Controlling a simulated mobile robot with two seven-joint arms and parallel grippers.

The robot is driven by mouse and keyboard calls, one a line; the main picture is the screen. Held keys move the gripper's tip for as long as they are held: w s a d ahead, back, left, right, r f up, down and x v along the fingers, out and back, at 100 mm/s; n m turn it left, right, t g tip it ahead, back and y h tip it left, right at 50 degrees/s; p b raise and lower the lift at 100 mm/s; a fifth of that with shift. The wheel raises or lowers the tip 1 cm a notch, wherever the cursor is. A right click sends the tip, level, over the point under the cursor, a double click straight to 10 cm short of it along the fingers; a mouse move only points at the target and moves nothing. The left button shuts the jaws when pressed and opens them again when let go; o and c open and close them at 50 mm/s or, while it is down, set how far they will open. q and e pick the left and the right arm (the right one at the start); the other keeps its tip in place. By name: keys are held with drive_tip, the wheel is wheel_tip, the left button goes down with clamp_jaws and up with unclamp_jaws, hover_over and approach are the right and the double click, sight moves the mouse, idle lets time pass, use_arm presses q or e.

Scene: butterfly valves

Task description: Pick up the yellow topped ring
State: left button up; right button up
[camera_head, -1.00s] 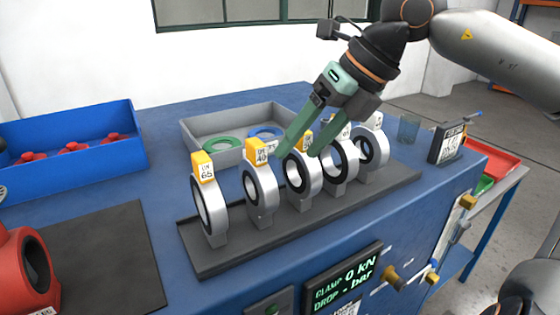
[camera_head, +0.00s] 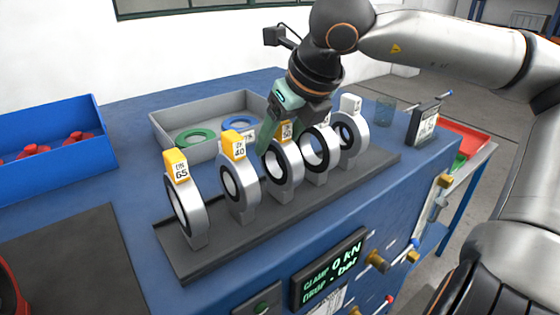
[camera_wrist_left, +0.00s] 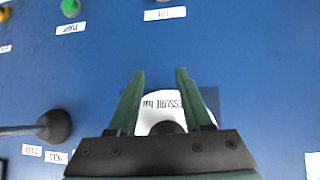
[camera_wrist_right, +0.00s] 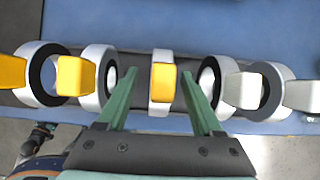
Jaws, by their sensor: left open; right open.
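Several upright silver rings stand in a row on a dark rack (camera_head: 222,245). Three have yellow tops: the ring marked 65 (camera_head: 186,212), the ring marked 40 (camera_head: 240,190) and the middle ring (camera_head: 281,166). The two rings at the right end, including the far one (camera_head: 351,137), have white tops. My right gripper (camera_wrist_right: 158,78) is open above the row. In the right wrist view its fingers lie either side of the middle ring's yellow top (camera_wrist_right: 162,83), with gaps on both sides. My left gripper (camera_wrist_left: 160,75) is open, shown only in its wrist view.
A grey tray (camera_head: 172,155) with green and blue flat rings stands behind the rack. A blue bin (camera_head: 60,165) with red parts is at the left. A glass (camera_head: 384,112) and a small sign stand at the right. Neighbouring rings stand close to the right fingers.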

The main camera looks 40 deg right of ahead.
sight(275, 172)
drive_tip(key=shift+x, duration=1.95)
drive_tip(key=shift+s+d, duration=0.1)
drive_tip(key=shift+c, duration=0.4)
clamp_jaws()
